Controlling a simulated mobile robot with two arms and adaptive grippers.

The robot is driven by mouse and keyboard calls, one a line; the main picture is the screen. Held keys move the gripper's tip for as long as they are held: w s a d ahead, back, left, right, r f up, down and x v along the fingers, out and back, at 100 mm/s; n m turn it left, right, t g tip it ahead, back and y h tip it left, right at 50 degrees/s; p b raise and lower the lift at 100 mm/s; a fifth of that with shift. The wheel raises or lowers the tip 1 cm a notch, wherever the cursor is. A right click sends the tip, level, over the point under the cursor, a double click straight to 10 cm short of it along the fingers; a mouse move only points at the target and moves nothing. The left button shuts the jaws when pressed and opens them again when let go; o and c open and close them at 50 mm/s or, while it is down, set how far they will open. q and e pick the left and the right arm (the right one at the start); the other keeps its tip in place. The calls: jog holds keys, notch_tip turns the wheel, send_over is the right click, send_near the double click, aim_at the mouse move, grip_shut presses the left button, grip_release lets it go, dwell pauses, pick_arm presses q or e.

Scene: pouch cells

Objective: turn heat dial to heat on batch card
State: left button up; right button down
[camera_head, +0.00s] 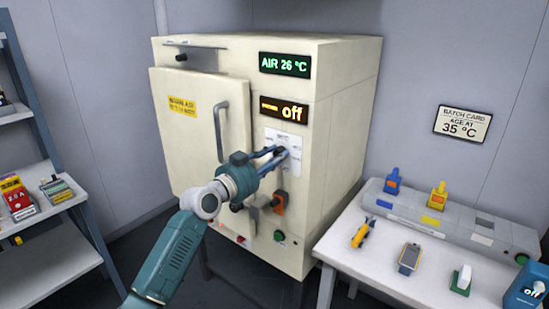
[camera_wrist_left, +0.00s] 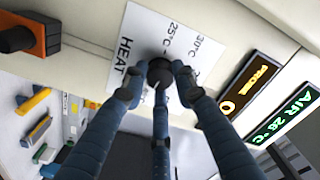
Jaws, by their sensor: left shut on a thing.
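The heat dial (camera_wrist_left: 160,72) is a small dark knob on a white scale plate, which shows in the head view (camera_head: 284,137) on the front of a cream oven (camera_head: 330,130). In the left wrist view the plate (camera_wrist_left: 128,48) reads HEAT, 25°C and 30°C; the rest is hidden. My left gripper (camera_head: 278,154) is shut on the dial, its fingers around the knob, as the left wrist view also shows (camera_wrist_left: 160,80). The batch card (camera_head: 463,124) on the wall reads AGE AT 35 °C. My right gripper is not in view.
The oven's green display (camera_head: 285,65) reads AIR 26 °C; the amber one (camera_head: 285,109) reads off. An orange-backed switch (camera_head: 279,203) sits below the plate. The oven door (camera_head: 190,130) stands at the left. A white table (camera_head: 370,268) with small tools is at right, shelves (camera_head: 60,215) at left.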

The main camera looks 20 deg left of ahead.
pick_arm(q)
jog(key=shift+f+n+p, duration=0.1)
jog(key=shift+n+p, duration=2.8)
jog(key=shift+n, duration=6.8)
jog(key=o, duration=1.2)
